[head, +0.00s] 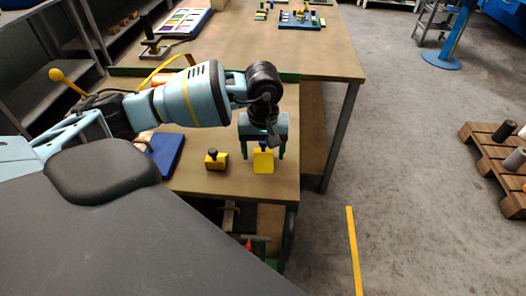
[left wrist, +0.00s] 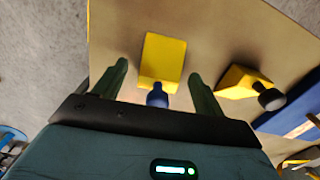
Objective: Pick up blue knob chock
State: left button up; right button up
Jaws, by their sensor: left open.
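The blue knob chock is a yellow block with a blue knob. In the head view the chock (head: 263,165) is near the right edge of the near table. In the left wrist view its yellow body (left wrist: 163,58) and blue knob (left wrist: 157,96) lie between the fingers. My left gripper (head: 264,153) points down over it, open, with one finger on each side; it also shows in the left wrist view (left wrist: 158,72). I see a gap between each finger and the block. My right gripper is not in view.
A similar yellow chock with a dark knob (head: 216,161) stands just left; it also shows in the left wrist view (left wrist: 245,82). A blue board (head: 168,155) lies further left. The table (head: 235,185) ends close to the right of the blue knob chock.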

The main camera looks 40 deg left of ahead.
aim_at(263, 160)
pick_arm(q)
jog(key=c, duration=1.1)
jog(key=shift+r, duration=0.45)
jog(key=r, duration=0.1)
jog(key=s+r, duration=0.1)
jog(key=shift+d+r+b, duration=0.3)
jog(key=shift+d, duration=0.05)
jog(key=s+d, duration=0.3)
jog(key=s, duration=0.3)
jog(key=s+d+r+b, duration=0.1)
jog(key=s+d, duration=0.3)
jog(key=s, duration=0.2)
jog(key=shift+s+d+r, duration=0.25)
jog(key=shift+s+d, duration=0.05)
jog(key=shift+s, duration=0.05)
